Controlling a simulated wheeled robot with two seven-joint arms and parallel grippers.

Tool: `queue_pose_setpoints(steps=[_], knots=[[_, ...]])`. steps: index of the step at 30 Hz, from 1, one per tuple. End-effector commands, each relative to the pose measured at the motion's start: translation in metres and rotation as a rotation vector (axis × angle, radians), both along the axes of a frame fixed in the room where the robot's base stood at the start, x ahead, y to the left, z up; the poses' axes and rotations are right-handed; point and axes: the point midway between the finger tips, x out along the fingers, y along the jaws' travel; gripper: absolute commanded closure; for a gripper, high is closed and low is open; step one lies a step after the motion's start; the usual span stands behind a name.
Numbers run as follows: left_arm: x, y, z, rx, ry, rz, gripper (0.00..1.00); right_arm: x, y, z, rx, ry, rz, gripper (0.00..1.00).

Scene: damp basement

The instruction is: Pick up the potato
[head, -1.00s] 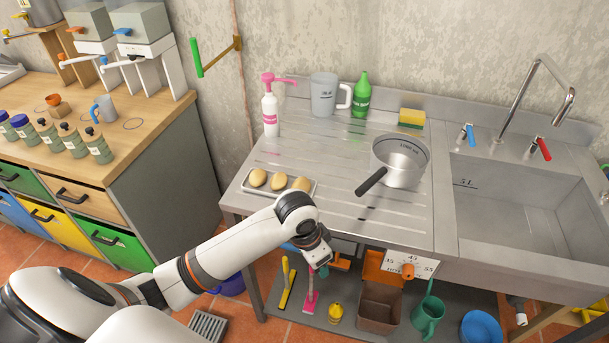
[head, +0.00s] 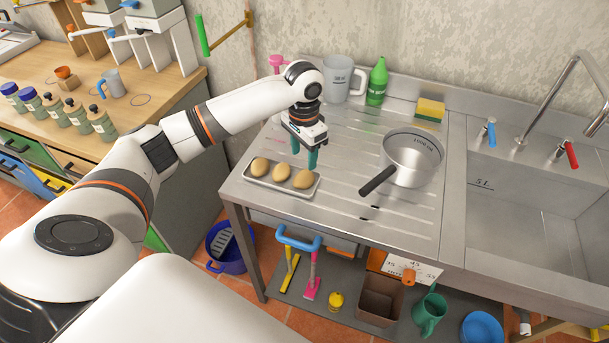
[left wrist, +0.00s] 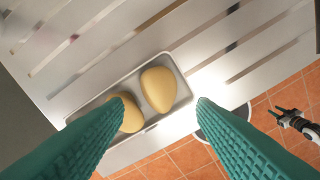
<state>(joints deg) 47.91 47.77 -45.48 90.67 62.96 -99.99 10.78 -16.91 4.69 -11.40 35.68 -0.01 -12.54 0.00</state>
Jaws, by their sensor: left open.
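Three yellowish potatoes lie in a row in a shallow metal tray (head: 275,189) on the drainboard: a left one (head: 259,167), a middle one (head: 281,172) and a right one (head: 303,179). My left gripper (head: 304,160) is open and empty, teal fingers pointing down, above the tray's back right side. In the left wrist view the tray (left wrist: 120,85) lies beyond the fingers. One potato (left wrist: 158,89) shows whole between them; another (left wrist: 131,114) is partly covered by the left finger. The third is hidden there. A dark gripper, apparently my right one (left wrist: 280,118), shows at that view's right edge.
A saucepan (head: 411,158) with a dark handle (head: 378,180) stands right of the tray. Behind are a pink-topped bottle (head: 278,62), a measuring jug (head: 337,82), a green bottle (head: 377,82) and a sponge (head: 430,109). The sink (head: 530,210) is at right.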

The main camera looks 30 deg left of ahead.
Motion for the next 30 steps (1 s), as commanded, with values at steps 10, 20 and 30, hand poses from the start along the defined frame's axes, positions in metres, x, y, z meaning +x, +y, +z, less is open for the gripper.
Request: queue_pose_setpoints(steps=[10, 20, 30], knots=[[-0.001, 0.001, -0.034, 0.0, 0.001, 0.0, 0.48, -0.012, 0.0, 0.01, -0.001, 0.018, 0.0, 0.64], [-0.004, 0.002, -0.077, 0.0, 0.0, -0.001, 0.48, -0.005, 0.001, 0.023, 0.001, 0.008, 0.0, 0.64], [-0.003, 0.002, -0.08, 0.0, -0.002, -0.002, 0.62, -0.005, 0.003, 0.023, 0.003, 0.008, 0.0, 0.64]])
